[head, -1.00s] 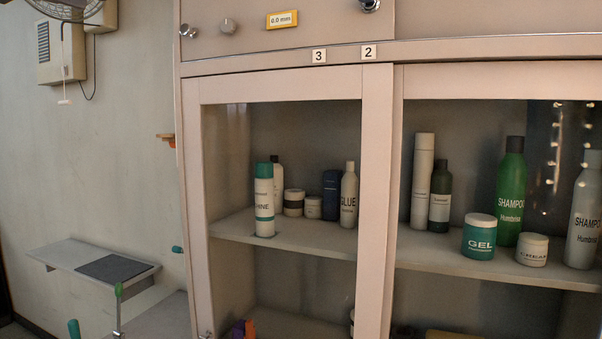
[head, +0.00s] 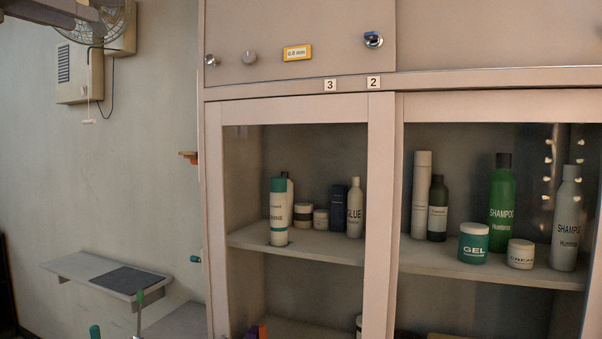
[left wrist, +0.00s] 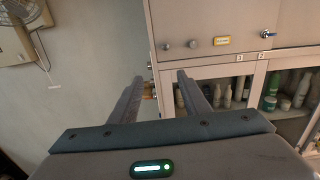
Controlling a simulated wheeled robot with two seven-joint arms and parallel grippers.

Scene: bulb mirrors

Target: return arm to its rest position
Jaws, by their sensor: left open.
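My left gripper (head: 85,12) shows at the top left edge of the head view, raised in front of the wall fan. In the left wrist view its two dark fingers (left wrist: 160,77) stand apart with nothing between them. They point toward the wall and the cabinet's left edge, and I see no contact. My right gripper is in neither view.
A glass-fronted cabinet (head: 381,230) holds several bottles and jars. A yellow label (head: 297,53) and knobs are on its upper panel. A fan (head: 108,22) hangs on the left wall above a small shelf (head: 72,262).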

